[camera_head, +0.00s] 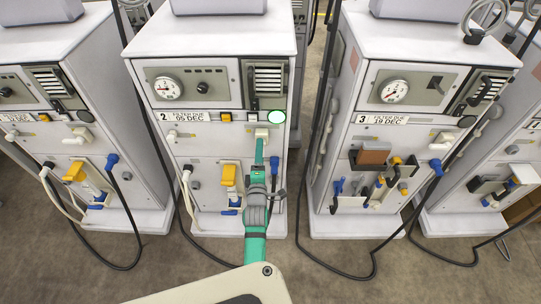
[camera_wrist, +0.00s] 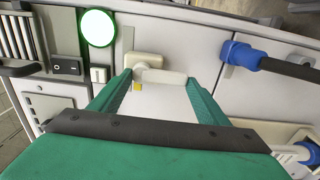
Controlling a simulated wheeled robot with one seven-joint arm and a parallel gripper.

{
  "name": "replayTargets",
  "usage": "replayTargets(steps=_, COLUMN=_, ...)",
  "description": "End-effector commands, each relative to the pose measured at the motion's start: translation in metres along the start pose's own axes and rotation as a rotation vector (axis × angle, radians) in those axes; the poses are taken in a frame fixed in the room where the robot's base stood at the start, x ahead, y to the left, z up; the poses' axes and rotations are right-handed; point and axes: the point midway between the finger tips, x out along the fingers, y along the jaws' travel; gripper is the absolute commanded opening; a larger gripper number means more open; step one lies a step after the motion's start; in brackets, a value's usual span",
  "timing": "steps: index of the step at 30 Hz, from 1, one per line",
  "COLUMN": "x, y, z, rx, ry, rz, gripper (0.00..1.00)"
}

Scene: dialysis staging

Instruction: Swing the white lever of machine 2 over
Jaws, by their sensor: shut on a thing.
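Machine 2 (camera_head: 200,100) stands left of centre in the head view, with the label "2, 05 DEC". Its white lever (camera_head: 262,133) is on the right of the front panel, below a glowing green lamp (camera_head: 276,116). In the wrist view the lever (camera_wrist: 165,76) lies roughly level, its hub at the left and its arm pointing right. My green gripper (camera_head: 260,147) reaches up to it from below and partly hides it in the head view. In the wrist view my gripper's fingers (camera_wrist: 158,82) stand on either side of the lever, shut on it.
Machine 3 (camera_head: 440,45) stands to the right and another machine (camera_head: 45,60) to the left, both with similar white levers. A blue connector (camera_wrist: 240,55) with a dark hose is right of the lever. A rocker switch (camera_wrist: 67,67) is to its left. Dark hoses hang between machines.

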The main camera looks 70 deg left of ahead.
Motion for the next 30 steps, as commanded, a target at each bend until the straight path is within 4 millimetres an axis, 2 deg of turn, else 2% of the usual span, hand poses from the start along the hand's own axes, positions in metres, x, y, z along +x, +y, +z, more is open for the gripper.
replayTargets(steps=6, x=0.0004, y=-0.0010, z=-0.0094, rx=-0.022, ry=0.014, rz=-0.002, gripper=0.29)
replayTargets(steps=17, x=0.0004, y=-0.0011, z=-0.0102, rx=-0.026, ry=0.016, rz=-0.002, gripper=0.29)
replayTargets(steps=18, x=0.0004, y=-0.0012, z=-0.0102, rx=-0.026, ry=0.016, rz=-0.002, gripper=0.76)
replayTargets(steps=20, x=0.0004, y=-0.0010, z=-0.0101, rx=-0.026, ry=0.015, rz=-0.002, gripper=0.88)
replayTargets(steps=30, x=-0.0011, y=-0.0007, z=-0.0092, rx=-0.023, ry=0.014, rz=-0.001, gripper=0.88)
